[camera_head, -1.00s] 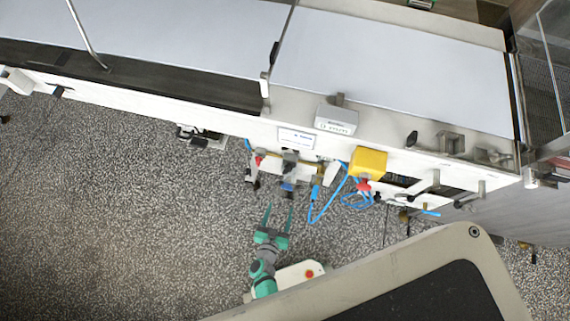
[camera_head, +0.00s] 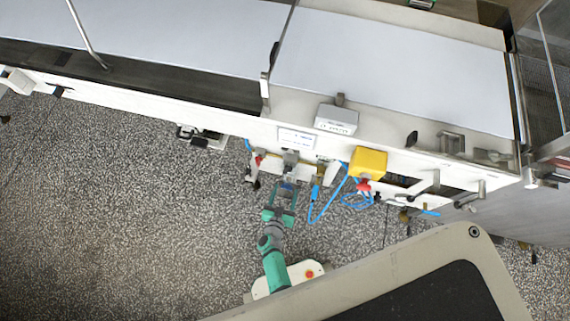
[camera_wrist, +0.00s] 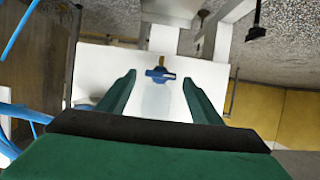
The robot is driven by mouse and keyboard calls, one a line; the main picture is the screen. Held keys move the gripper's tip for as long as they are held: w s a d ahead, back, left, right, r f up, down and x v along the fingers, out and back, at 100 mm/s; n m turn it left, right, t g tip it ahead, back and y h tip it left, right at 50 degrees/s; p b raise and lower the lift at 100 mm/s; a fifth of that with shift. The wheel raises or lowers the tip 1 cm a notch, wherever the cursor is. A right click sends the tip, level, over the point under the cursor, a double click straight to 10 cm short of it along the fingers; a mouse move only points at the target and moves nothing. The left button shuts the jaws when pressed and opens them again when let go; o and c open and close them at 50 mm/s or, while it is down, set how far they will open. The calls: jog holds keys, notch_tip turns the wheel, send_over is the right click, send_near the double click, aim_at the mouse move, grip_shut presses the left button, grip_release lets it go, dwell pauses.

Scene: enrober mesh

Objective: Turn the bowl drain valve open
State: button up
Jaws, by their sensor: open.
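The drain valve has a blue handle (camera_wrist: 160,74) that lies crosswise in the wrist view, with a brass-coloured stem behind it. The handle lies between my two green fingertips as seen in that view, and I see no contact. I cannot tell how far ahead of the tips it is. My gripper (camera_head: 285,190) is open and empty, below the front edge of the machine in the head view. The valve's grey body (camera_head: 290,158) shows just above the fingers there, while the blue handle is mostly hidden by them.
A yellow box with a red button (camera_head: 369,162) juts from the machine front to the right. Blue hoses (camera_head: 325,208) hang between it and my gripper. A red-handled fitting (camera_head: 258,160) sits close on the left. The speckled floor (camera_head: 120,220) at left is clear.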

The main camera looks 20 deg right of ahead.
jog(key=shift+c, duration=0.6)
jog(key=c, duration=0.9)
jog(key=shift+c, duration=0.2)
jog(key=shift+s+d+m+t+y, duration=0.2)
jog(key=shift+m+t+y, duration=0.35)
jog(key=shift+m, duration=0.55)
jog(key=m+t, duration=0.1)
jog(key=m, duration=0.1)
jog(key=m+t+y, duration=0.1)
jog(key=m, duration=0.1)
jog(key=f+m+t+y, duration=0.1)
jog(key=shift+s+d+m+y, duration=0.25)
jog(key=shift+d+m, duration=0.1)
jog(key=shift+m, duration=0.05)
jog(key=shift+d+f+m+t, duration=0.15)
jog(key=shift+m+t, duration=0.3)
jog(key=shift+m, duration=0.75)
jog(key=shift+s+m, duration=0.1)
jog(key=shift+m, duration=0.2)
